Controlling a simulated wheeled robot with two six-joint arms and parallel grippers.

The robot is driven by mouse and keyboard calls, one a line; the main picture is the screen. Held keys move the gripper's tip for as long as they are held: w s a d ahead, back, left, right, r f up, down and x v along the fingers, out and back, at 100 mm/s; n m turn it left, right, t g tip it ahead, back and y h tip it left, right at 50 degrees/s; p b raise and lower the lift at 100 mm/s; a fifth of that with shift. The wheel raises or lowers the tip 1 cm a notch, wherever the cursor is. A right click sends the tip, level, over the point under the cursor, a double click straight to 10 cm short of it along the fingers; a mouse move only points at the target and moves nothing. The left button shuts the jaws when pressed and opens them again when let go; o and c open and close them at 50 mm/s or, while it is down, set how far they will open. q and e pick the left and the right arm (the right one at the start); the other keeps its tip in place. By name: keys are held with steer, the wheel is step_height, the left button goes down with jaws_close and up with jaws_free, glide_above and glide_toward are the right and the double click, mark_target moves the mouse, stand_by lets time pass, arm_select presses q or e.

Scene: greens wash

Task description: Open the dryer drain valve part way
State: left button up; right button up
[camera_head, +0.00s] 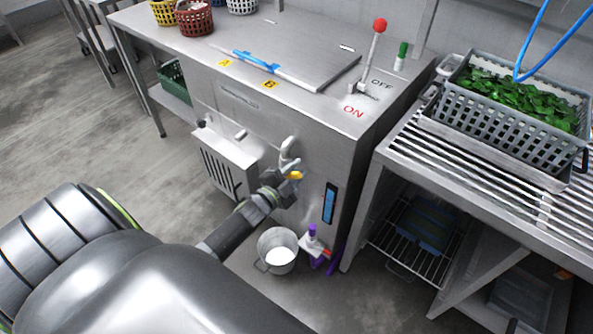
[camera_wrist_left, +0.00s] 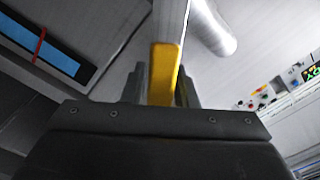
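The drain valve's yellow handle (camera_head: 296,175) is on the front of the steel dryer (camera_head: 320,150), below a curved pale pipe (camera_head: 289,150). My left gripper (camera_head: 284,184) is at the handle. In the left wrist view the yellow handle (camera_wrist_left: 165,72) stands between the two dark fingers (camera_wrist_left: 163,88), which close in on both its sides with no clear gap. The pale pipe (camera_wrist_left: 212,28) passes just beyond it. The valve body is mostly hidden by the gripper, so its opening cannot be read. My right gripper is out of view.
A bucket (camera_head: 278,252) stands on the floor below the valve, beside a purple and white item (camera_head: 314,241). A lever with a red knob (camera_head: 379,26) rises from the dryer top. A crate of greens (camera_head: 515,112) sits on the slatted rack at right.

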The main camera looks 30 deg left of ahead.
arm_select(q)
steer(key=shift+o, duration=1.4)
steer(key=s+a, duration=0.1)
steer(key=s, duration=1.6)
steer(key=shift+s+a, duration=0.2)
